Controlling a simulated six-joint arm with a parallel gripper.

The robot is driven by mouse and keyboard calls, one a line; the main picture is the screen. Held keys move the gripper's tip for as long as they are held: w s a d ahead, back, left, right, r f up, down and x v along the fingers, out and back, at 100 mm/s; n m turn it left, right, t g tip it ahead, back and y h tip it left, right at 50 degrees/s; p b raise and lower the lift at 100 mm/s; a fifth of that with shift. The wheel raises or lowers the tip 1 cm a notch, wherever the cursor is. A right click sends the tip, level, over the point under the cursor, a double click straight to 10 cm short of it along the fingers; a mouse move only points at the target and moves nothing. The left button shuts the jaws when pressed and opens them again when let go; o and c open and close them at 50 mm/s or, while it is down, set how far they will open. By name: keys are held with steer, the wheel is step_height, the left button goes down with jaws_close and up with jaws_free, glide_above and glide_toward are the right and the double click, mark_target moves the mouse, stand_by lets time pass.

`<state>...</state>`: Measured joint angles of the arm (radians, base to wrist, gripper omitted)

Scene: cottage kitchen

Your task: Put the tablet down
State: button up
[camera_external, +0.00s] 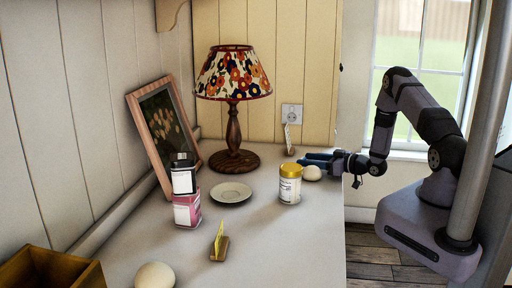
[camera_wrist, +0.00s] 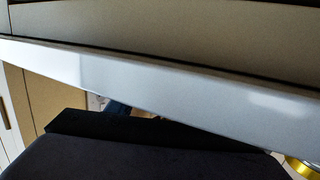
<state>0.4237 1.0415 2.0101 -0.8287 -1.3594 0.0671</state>
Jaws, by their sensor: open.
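No tablet can be made out with certainty in either view. In the outside view my gripper (camera_external: 318,160) is open, low over the right side of the worktop (camera_external: 317,235), just behind a white egg (camera_external: 312,173). Its blue fingers point left, toward a white jar with a yellow lid (camera_external: 290,184); nothing clear shows between them. In the wrist view a grey slab with a pale edge (camera_wrist: 150,82) crosses the upper part, very close. I cannot tell whether it is the tablet or something else. A dark block hides most of the lower part.
A lamp (camera_external: 234,105), a saucer (camera_external: 231,192), a leaning picture frame (camera_external: 189,138) and a pink-and-white box (camera_external: 187,210) stand left of the jar. A yellow card holder (camera_external: 219,246), another egg (camera_external: 155,276) and a wooden box (camera_external: 48,270) are in front. The right front worktop is clear.

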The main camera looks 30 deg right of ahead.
steer(key=shift+r, duration=0.1)
steer(key=b+v, duration=0.1)
steer(key=v, duration=0.1)
steer(key=b+v, duration=0.1)
steer(key=v, duration=0.1)
steer(key=f+b+v, duration=0.1)
steer(key=v, duration=0.1)
steer(key=shift+o, duration=0.4)
steer(key=shift+v, duration=0.75)
steer(key=shift+a+r, duration=0.1)
